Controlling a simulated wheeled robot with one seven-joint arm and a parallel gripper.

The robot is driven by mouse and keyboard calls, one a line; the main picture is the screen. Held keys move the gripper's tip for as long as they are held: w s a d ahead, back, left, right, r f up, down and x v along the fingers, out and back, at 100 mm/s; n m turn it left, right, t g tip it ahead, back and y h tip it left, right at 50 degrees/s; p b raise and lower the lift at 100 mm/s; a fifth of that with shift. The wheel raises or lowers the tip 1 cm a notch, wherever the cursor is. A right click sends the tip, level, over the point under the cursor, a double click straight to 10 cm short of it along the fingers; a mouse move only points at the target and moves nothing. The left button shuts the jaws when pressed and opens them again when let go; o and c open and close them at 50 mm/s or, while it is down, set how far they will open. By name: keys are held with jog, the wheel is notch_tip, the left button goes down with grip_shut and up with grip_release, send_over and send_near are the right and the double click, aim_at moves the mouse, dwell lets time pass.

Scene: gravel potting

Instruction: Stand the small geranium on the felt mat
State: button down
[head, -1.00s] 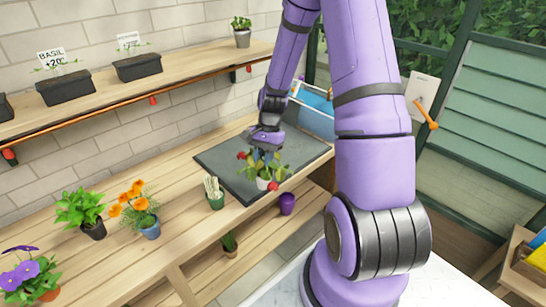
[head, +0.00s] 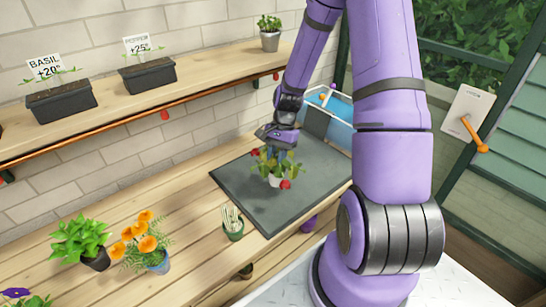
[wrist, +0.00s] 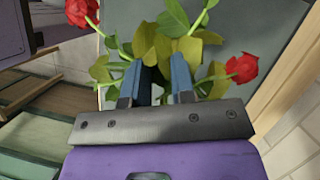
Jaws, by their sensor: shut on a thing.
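The small geranium, with red blooms, green leaves and a white pot (head: 275,181), is held over the dark grey felt mat (head: 262,212). My gripper (head: 274,154) comes down on it from above, and its fingers are among the leaves. In the wrist view the blue fingers (wrist: 158,82) are shut on the plant, with red blooms (wrist: 242,68) to either side; leaves hide the grip point and the pot. The geranium looks upright. I cannot tell whether the pot's base touches the mat.
A green pot of pale sticks (head: 233,226) stands by the mat's front left corner. An orange-flowered plant (head: 150,240) and a leafy plant (head: 85,240) stand further left. A blue bin (head: 338,105) is behind the mat. The mat around the geranium is clear.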

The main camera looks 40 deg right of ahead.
aim_at(276, 169)
jog(key=shift+f, duration=1.7)
jog(key=shift+f, duration=0.1)
jog(key=c, duration=1)
grip_release()
jog(key=shift+o, duration=0.2)
